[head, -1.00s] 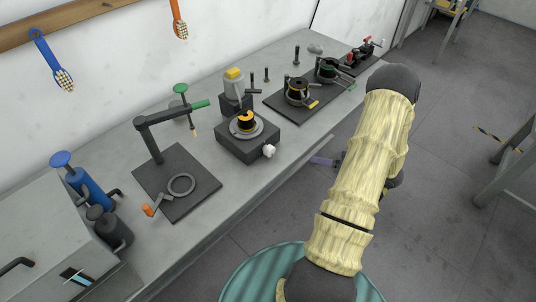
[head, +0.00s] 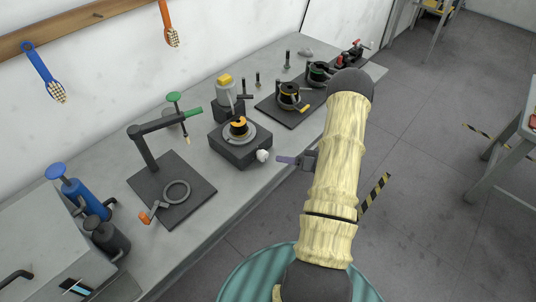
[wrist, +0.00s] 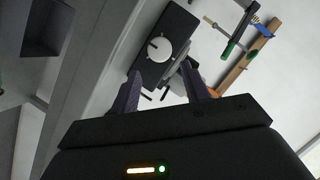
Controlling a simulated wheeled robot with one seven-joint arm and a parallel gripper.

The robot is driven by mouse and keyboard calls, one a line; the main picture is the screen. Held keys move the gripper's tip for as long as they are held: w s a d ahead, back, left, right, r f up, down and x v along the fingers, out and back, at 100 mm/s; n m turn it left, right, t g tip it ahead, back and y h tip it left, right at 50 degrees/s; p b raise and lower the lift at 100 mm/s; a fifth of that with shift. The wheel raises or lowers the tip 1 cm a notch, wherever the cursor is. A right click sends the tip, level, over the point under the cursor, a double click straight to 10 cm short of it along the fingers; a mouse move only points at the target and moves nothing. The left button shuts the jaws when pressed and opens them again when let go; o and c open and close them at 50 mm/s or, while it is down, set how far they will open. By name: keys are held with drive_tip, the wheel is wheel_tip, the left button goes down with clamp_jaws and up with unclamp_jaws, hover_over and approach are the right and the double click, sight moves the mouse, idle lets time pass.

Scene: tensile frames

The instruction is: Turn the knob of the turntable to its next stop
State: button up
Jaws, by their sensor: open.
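The turntable (head: 228,148) is a dark square block on the bench with a round grey plate on top that carries a black and orange piece (head: 238,127). Its white knob (head: 263,156) sticks out from the side facing the bench's front edge. In the wrist view the knob (wrist: 158,49) is a round white dial with a dark mark, beyond the fingertips. My gripper (head: 283,159) is to the right of the knob, apart from it. In the wrist view my gripper (wrist: 160,72) has its two purple fingers spread, with nothing held between them.
A dark plate with an arm stand (head: 150,155) and a ring is left of the turntable. A grey bottle with a yellow cap (head: 225,82) stands behind it. A dark mat (head: 268,104) with spools lies to the right.

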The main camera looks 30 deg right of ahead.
sight(266, 156)
drive_tip(key=p+x, duration=0.1)
drive_tip(key=x, duration=0.7)
drive_tip(key=shift+c, duration=0.5)
drive_tip(key=c, duration=0.6)
